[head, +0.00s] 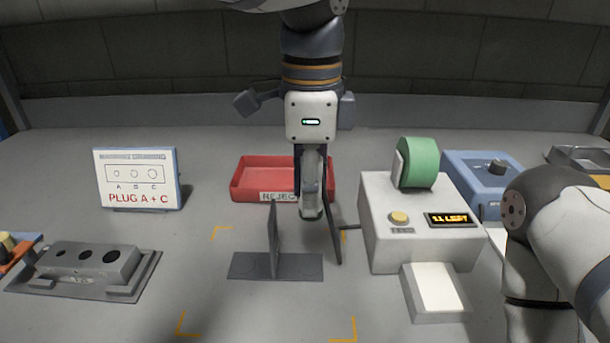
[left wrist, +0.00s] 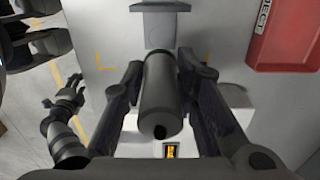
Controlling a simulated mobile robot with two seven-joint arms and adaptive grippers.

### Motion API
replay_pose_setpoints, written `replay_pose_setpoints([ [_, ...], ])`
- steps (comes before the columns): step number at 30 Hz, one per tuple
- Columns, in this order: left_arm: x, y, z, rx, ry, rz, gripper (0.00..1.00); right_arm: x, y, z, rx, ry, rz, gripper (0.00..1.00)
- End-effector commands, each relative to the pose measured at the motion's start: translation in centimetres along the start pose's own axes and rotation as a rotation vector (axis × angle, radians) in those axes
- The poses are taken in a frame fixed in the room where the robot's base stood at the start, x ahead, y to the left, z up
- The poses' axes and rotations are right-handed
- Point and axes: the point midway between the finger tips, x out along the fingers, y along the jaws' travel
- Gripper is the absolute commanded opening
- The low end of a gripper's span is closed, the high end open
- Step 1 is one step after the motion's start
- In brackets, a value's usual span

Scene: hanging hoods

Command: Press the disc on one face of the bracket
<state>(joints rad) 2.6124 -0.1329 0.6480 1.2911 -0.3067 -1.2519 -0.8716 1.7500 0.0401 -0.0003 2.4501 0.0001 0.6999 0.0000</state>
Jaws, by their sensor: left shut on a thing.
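The bracket (head: 275,262) is a dark grey piece on the table, with a flat base and a thin upright plate. Its end shows at the top of the left wrist view (left wrist: 160,35). I cannot make out a separate disc on its faces. My left gripper (head: 318,212) points down just behind and right of the upright plate, apart from it as far as I can tell. It is shut on a grey cylinder (left wrist: 158,90), which shows between the fingers in the left wrist view. My right gripper (left wrist: 64,92) shows only in the left wrist view, its fingers apart and empty.
A red reject tray (head: 248,183) lies behind. A feed machine (head: 385,240) with a green roll (head: 420,163) stands right of the bracket. A sign (head: 138,180) and a block with holes (head: 85,262) stand left. Orange corner marks surround the bracket; the table in front is clear.

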Motion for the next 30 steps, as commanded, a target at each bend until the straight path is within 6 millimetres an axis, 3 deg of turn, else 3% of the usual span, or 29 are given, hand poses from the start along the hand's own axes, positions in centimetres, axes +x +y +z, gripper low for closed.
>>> replay_pose_setpoints([
  [21,9.7,0.1,0.0,0.000,0.000,0.008,0.09,2.8,0.1,2.3,0.000,-0.097,0.003,0.41],
  [30,10.8,0.1,0.0,0.000,0.000,0.000,0.09,3.2,0.1,2.7,0.001,-0.113,0.004,0.41],
])
